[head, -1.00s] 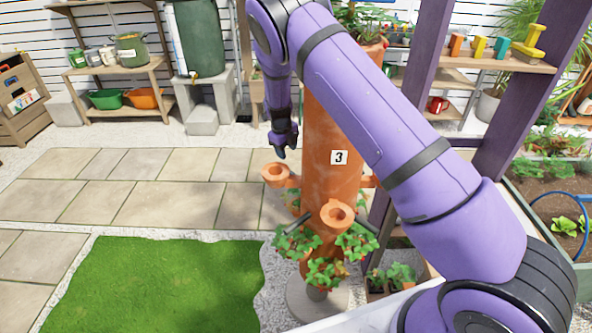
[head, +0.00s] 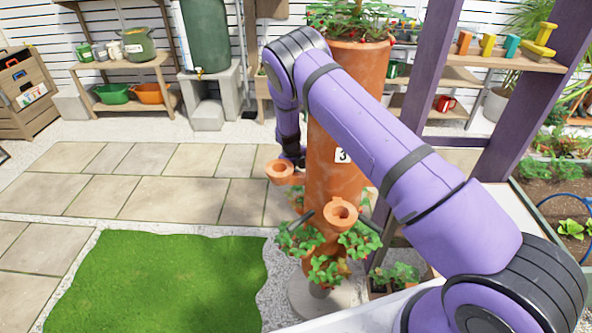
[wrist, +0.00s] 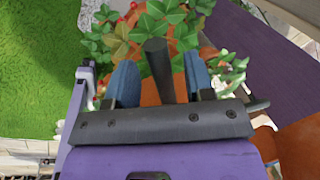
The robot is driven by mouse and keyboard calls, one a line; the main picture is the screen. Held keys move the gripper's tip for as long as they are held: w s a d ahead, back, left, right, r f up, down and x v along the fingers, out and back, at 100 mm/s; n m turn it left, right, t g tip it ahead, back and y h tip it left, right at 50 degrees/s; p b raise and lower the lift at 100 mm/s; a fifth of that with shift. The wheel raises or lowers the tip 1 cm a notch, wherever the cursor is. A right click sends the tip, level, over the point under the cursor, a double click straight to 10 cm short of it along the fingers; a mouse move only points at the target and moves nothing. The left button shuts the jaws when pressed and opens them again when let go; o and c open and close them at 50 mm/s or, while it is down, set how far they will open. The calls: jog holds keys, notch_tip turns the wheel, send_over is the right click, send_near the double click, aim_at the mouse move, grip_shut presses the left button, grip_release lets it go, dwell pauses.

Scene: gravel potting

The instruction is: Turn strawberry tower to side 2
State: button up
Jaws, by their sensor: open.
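The strawberry tower (head: 333,190) is a tall terracotta column on a grey round base (head: 318,298), with cup-shaped pockets and strawberry plants. Dark rods stick out low on the tower, one on the left (head: 300,220) and one on the right. My gripper (head: 292,158) is at the tower's left, behind a pocket (head: 279,170) in the head view. In the wrist view, my gripper (wrist: 160,68) is open, with blue fingers either side of a dark rod (wrist: 157,58). Contact cannot be told.
A purple post (head: 425,80) and shelf (head: 505,58) stand close on the tower's right. Strawberry leaves (wrist: 160,22) lie just beyond the fingers. Paving (head: 150,195) and green grass (head: 150,280) at the left are clear. A green water barrel (head: 206,35) stands behind.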

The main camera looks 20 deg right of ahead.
jog(key=shift+f, duration=0.2)
grip_shut()
